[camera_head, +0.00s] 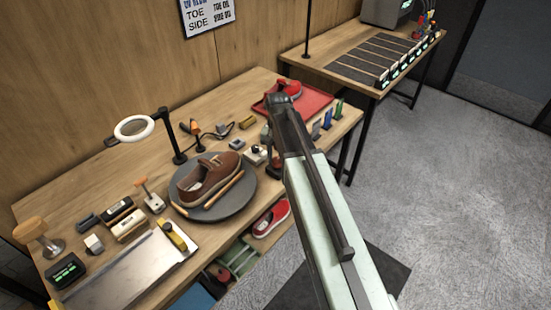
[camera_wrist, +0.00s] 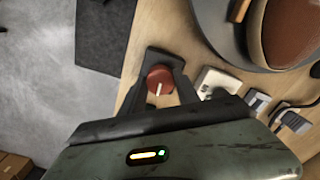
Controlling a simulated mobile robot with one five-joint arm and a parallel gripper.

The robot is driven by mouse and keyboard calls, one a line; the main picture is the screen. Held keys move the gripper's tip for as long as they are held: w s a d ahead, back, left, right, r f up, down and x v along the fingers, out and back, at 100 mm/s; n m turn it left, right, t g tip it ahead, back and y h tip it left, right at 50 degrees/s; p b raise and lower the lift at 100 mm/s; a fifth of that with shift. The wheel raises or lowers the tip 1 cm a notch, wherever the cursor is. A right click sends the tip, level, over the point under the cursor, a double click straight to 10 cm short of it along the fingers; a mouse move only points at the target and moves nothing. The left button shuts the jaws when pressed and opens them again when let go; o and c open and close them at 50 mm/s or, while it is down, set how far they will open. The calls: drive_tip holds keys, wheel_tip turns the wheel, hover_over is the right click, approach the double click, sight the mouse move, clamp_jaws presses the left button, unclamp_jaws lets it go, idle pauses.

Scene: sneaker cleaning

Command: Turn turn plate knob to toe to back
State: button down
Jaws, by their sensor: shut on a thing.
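The turn plate (camera_head: 240,203) is a dark grey round disc on the workbench. A brown shoe (camera_head: 208,177) with a pale sole rests on it, lying slantwise. Part of the plate (camera_wrist: 225,42) and the shoe (camera_wrist: 292,32) show at the upper right of the wrist view. The red round knob (camera_wrist: 157,74) has a white pointer line and sits near the bench's front edge, beside the plate. My gripper (camera_wrist: 160,80) is shut on the knob, one dark finger on each side. In the head view my arm largely hides the gripper and the knob.
A ring lamp (camera_head: 136,127) stands behind the plate. A small white box (camera_wrist: 215,82) is close beside the gripper. Brushes and small boxes crowd the bench's left. A red tray (camera_head: 309,103) holds a red shoe at the back right. The floor (camera_head: 430,170) is open at right.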

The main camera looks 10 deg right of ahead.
drive_tip(key=n, duration=0.8)
drive_tip(key=shift+n, duration=0.4)
drive_tip(key=n, duration=0.4)
drive_tip(key=shift+n, duration=2)
drive_tip(key=c, duration=0.9)
unclamp_jaws()
